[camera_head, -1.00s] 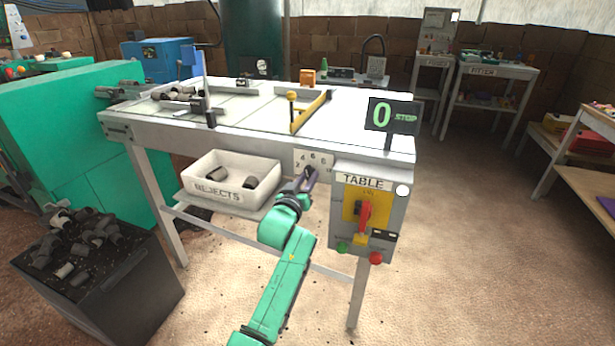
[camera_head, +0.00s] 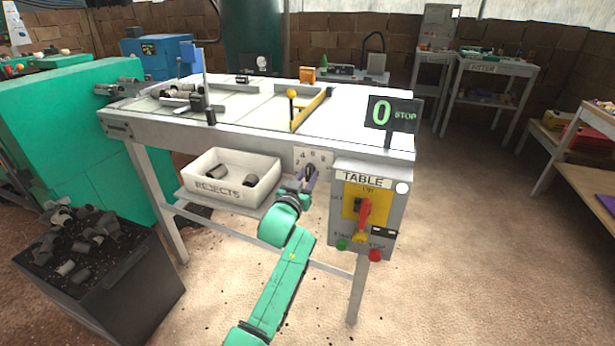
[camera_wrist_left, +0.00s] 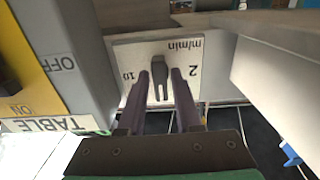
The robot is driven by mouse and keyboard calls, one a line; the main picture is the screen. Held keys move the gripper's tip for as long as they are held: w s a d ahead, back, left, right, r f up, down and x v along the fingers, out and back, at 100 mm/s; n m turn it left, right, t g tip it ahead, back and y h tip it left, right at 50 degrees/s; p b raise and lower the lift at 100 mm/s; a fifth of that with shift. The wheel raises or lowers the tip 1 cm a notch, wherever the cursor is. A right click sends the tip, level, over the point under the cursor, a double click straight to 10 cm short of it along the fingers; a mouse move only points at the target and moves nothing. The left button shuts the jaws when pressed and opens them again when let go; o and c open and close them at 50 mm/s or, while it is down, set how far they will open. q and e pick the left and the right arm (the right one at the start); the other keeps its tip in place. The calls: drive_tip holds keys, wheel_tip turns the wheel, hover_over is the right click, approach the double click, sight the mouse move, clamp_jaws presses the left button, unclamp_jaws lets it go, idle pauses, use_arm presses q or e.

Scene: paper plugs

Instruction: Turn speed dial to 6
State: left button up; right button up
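The speed dial is a dark knob (camera_wrist_left: 157,75) on a pale plate (camera_wrist_left: 125,60) marked in m/min; 2 and 10 are readable in the left wrist view, upside down. In the head view the numbered plate (camera_head: 318,157) sits under the table's front edge, left of the TABLE control box. My left gripper (camera_wrist_left: 163,79) has one purple finger on each side of the knob, with visible gaps, so it looks open around it. It also shows at the dial in the head view (camera_head: 308,176). I cannot tell exactly which number the knob points to. My right gripper is out of view.
The TABLE control box (camera_head: 340,225) with a red-handled switch (camera_head: 364,209), green button (camera_head: 341,245) and red button (camera_head: 375,255) is close at right. A display (camera_head: 391,114) reads 0 STOP. The REJECTS bin (camera_head: 235,190) stands left of the gripper.

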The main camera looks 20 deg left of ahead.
use_arm(q)
drive_tip(key=shift+o, duration=0.4)
drive_tip(key=shift+s, duration=0.15)
drive_tip(key=s+p, duration=0.1)
drive_tip(key=s, duration=1.3)
drive_tip(key=shift+a, duration=0.45)
drive_tip(key=shift+s, duration=0.1)
